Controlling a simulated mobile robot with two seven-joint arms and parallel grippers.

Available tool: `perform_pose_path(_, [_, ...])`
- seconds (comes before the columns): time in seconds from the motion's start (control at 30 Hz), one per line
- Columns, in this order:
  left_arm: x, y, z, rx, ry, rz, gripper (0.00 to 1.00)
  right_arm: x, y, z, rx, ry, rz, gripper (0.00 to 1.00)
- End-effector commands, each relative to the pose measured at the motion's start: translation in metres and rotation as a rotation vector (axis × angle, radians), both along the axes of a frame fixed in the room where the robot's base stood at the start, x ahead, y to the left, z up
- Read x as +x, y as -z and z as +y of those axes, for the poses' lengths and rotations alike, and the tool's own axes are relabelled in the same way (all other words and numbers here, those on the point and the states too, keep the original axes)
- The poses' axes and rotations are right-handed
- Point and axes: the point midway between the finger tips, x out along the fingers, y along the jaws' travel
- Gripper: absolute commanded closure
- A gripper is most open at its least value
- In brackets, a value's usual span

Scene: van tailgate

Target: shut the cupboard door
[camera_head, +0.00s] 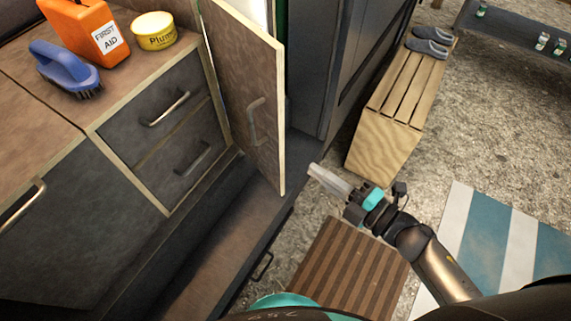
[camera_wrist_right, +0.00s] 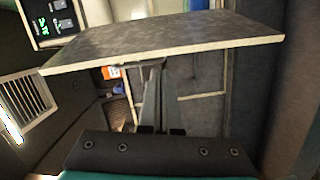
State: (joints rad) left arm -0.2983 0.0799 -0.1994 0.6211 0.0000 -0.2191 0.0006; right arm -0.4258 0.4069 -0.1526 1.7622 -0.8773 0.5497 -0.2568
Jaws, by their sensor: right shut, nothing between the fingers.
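The cupboard door (camera_head: 240,80) stands open in the head view, swung out from the cupboard past the drawers. It is a brown panel with pale edges, and its bar handle (camera_head: 257,120) faces the drawer side. My right gripper (camera_head: 314,170) is shut and empty, to the right of the door's lower free corner, with a small gap in the picture. In the right wrist view the door (camera_wrist_right: 170,40) spans the top, and the shut fingers (camera_wrist_right: 155,66) point at its lower edge; whether they touch it I cannot tell. My left gripper is not in view.
Drawers (camera_head: 160,128) stand left of the door. A first aid box (camera_head: 85,32), blue brush (camera_head: 66,68) and yellow tin (camera_head: 153,31) sit on the counter. A slatted wooden bench (camera_head: 385,130) with grey slippers (camera_head: 428,45) stands right.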

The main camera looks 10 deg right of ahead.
Motion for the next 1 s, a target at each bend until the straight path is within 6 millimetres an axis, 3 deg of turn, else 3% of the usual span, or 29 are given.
perform_pose_path(0.03, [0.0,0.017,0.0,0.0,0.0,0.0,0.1,-0.004,0.002,0.007,-0.025,-0.048,-0.054,1.0])
perform_pose_path(0.1, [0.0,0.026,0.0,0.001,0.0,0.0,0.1,-0.01,-0.004,0.016,-0.053,-0.102,-0.112,1.0])
perform_pose_path(0.4, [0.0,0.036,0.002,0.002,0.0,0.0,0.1,-0.019,-0.017,0.034,-0.104,-0.191,-0.211,1.0])
perform_pose_path(0.57, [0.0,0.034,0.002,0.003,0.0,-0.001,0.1,-0.008,-0.019,0.048,-0.101,-0.189,-0.212,1.0])
perform_pose_path(1.0, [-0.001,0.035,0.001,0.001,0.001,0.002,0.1,0.044,-0.017,0.109,-0.102,-0.187,-0.209,1.0])
